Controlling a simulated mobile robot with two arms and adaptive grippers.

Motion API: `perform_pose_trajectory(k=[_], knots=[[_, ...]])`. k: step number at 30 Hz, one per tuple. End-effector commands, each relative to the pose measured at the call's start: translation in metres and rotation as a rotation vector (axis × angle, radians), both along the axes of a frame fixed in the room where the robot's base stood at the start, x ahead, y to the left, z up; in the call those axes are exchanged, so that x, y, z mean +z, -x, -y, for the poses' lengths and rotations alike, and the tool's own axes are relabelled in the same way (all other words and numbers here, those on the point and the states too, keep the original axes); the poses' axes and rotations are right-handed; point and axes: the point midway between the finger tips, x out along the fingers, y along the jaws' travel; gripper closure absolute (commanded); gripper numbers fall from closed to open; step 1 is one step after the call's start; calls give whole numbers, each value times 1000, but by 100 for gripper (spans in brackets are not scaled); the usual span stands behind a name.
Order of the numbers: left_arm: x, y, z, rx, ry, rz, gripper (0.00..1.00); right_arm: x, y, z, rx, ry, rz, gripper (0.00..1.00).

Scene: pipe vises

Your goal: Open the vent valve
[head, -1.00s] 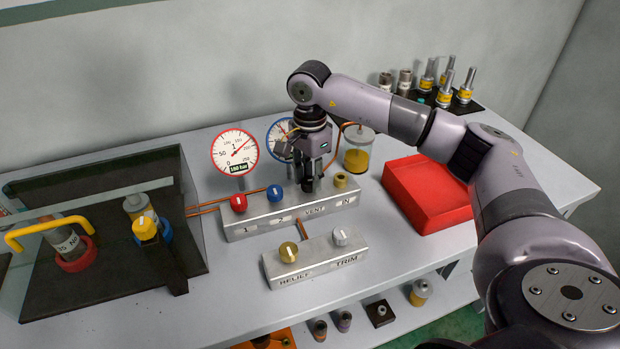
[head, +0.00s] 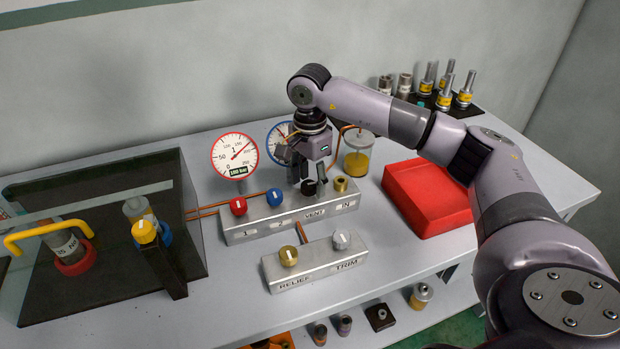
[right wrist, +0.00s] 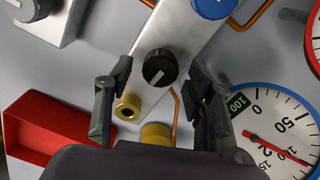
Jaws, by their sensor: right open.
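The vent valve is a black knob (head: 309,188) above the VENT label on the long metal manifold block (head: 262,224). In the right wrist view the black knob (right wrist: 160,66) shows a white pointer line and sits between my finger pads. My right gripper (head: 307,181) is open, pointing down over the knob, with one finger on each side. In the right wrist view the open fingers (right wrist: 161,78) stand apart from the knob with a gap on both sides. My left gripper is not in view.
Red (head: 239,206) and blue (head: 275,196) knobs stand left of the vent knob, a brass fitting (head: 341,184) close on its right. Gauges (head: 235,153) rise behind. The relief and trim block (head: 315,264) lies in front. A red tray (head: 428,197) is at right.

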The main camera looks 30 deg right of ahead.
Motion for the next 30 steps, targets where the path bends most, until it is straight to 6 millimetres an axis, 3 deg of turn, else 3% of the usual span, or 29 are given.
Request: perform_pose_trajectory(k=[8, 21, 30], knots=[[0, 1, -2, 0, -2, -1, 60, 11, -1, 0, 1, -1, 2, 51], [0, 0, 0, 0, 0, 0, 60, 97, -1, 0, 0, 0, 3, 51], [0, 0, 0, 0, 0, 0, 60, 120, 0, 0, 0, 0, 0, 51]])
